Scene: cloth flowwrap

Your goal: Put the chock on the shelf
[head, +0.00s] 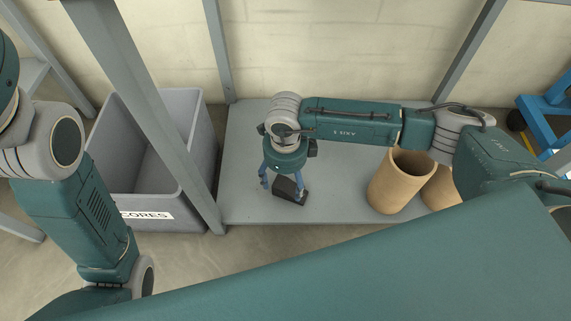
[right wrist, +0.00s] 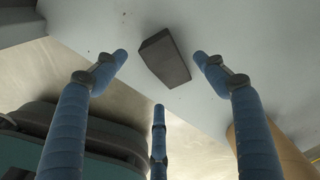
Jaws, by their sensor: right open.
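The chock (head: 288,188) is a small dark grey wedge-like block on the grey shelf (head: 340,200). It lies near the shelf's front edge, left of the middle. My right gripper (head: 282,186) is over the chock, pointing down, with blue fingers spread. In the right wrist view the chock (right wrist: 166,58) lies beyond the open fingertips (right wrist: 160,75), between the two upper ones, with a gap on each side. The third finger stands below it in the picture. My left arm comes in at the left, but its gripper does not show.
A grey bin (head: 190,212) labelled "CORES" stands left of the shelf, behind a grey post (head: 160,105). Two tan cardboard tubes (head: 400,180) stand on the shelf at right, beneath my right arm. A blue frame (head: 545,120) is at far right. The shelf's middle is clear.

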